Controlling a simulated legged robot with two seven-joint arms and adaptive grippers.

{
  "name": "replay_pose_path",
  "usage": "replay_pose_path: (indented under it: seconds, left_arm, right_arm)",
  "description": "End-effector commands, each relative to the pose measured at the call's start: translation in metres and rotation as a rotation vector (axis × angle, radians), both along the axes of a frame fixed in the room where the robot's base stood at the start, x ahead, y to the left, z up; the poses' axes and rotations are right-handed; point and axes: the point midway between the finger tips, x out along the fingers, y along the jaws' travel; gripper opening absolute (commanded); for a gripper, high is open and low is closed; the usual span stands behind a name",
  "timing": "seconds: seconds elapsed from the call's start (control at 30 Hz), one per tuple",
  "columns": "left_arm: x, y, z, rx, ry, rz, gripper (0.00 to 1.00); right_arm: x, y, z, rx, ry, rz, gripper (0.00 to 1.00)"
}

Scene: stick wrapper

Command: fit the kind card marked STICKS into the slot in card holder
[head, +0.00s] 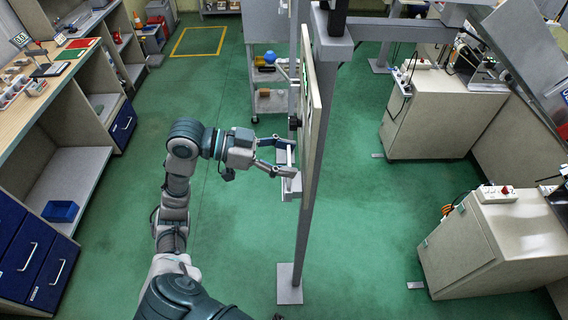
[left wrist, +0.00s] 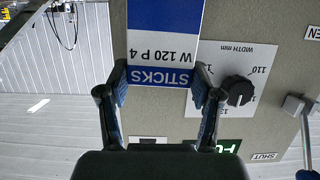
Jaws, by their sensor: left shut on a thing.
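The kind card (left wrist: 163,45) has a white band reading W 120 P 4 and blue bands, one marked STICKS, and looks upside down in the left wrist view. My left gripper (left wrist: 160,76) is shut on it, a finger at each side edge. In the head view my left gripper (head: 287,157) is close to the left side of an upright panel (head: 312,110), and the card shows there only as a thin pale strip. I cannot make out the card holder or its slot; the card and gripper may hide it. I cannot tell whether the card touches the panel.
A black knob (left wrist: 237,91) on a WIDTH MM dial plate sits right of the card. A lever (left wrist: 294,104) with a SHUT label is further right. A green display (left wrist: 228,146) is partly covered by my gripper. The green floor left of my arm is clear.

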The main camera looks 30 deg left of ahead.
Motion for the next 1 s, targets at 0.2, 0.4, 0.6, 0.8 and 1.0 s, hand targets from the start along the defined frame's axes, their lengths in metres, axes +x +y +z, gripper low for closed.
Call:
replay_pose_path:
  seconds: [0.2,0.4,0.6,0.8,1.0]
  left_arm:
    - [0.000,0.003,-0.034,0.005,0.020,-0.004,0.07]
    - [0.000,0.004,-0.029,0.004,0.017,-0.003,0.71]
    - [0.000,0.004,-0.028,0.003,0.015,-0.003,0.88]
    - [0.000,0.002,-0.027,0.004,0.014,-0.001,0.88]
    - [-0.011,0.022,-0.023,0.006,0.014,0.002,0.88]
  right_arm:
    - [-0.001,-0.004,-0.023,-0.004,0.002,0.001,0.88]
    - [-0.001,-0.009,-0.020,-0.011,0.002,0.003,0.88]
    - [0.000,-0.008,-0.020,-0.010,0.001,0.003,0.88]
    - [0.000,-0.005,-0.020,-0.005,0.001,0.002,0.88]
    - [-0.001,-0.003,-0.027,-0.004,0.001,0.002,0.88]
